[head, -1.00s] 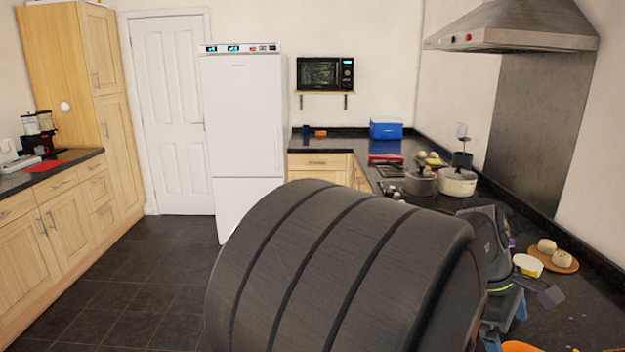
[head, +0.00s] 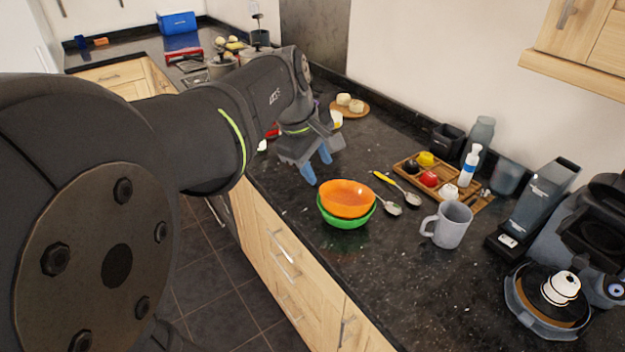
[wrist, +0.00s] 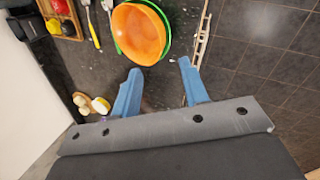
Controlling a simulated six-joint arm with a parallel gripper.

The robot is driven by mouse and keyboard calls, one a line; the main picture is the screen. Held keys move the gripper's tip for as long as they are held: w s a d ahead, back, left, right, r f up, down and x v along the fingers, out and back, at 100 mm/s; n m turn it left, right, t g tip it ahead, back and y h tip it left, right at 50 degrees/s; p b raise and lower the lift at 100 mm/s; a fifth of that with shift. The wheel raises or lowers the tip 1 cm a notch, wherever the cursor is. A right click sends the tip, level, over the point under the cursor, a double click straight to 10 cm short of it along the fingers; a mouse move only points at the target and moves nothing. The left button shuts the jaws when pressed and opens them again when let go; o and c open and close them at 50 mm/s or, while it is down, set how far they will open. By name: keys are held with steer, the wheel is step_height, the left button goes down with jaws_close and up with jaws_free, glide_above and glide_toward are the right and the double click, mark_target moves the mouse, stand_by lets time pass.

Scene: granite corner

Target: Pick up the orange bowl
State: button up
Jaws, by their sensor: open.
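The orange bowl (head: 347,197) sits nested inside a green bowl (head: 346,221) on the dark counter, near its front edge. In the wrist view the orange bowl (wrist: 138,34) lies beyond my fingertips, with the green bowl's rim (wrist: 168,30) showing beside it. My gripper (head: 318,171) has blue fingers and is open and empty, above the counter just behind and left of the bowls. In the wrist view my gripper's fingertips (wrist: 160,66) are spread apart and do not touch the bowls.
Two spoons (head: 398,190) lie right of the bowls. A grey mug (head: 448,225) stands farther right. A wooden tray (head: 405,166) holds several small items behind. A plate with buns (head: 350,105) is behind my gripper. The counter's front edge (head: 290,240) is close to the bowls.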

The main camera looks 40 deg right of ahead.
step_height(320, 180, up, 2)
steer(key=m+t, duration=0.1)
steer(key=m, duration=0.2)
glide_above(327, 199)
steer(key=a, duration=0.2)
steer(key=shift+m, duration=0.3)
steer(key=f, duration=1)
steer(key=shift+s+d+f, duration=0.15)
steer(key=shift+s+f, duration=0.1)
steer(key=shift+f, duration=0.1)
steer(key=shift+x, duration=2.7)
steer(key=shift+s, duration=0.15)
jaws_close()
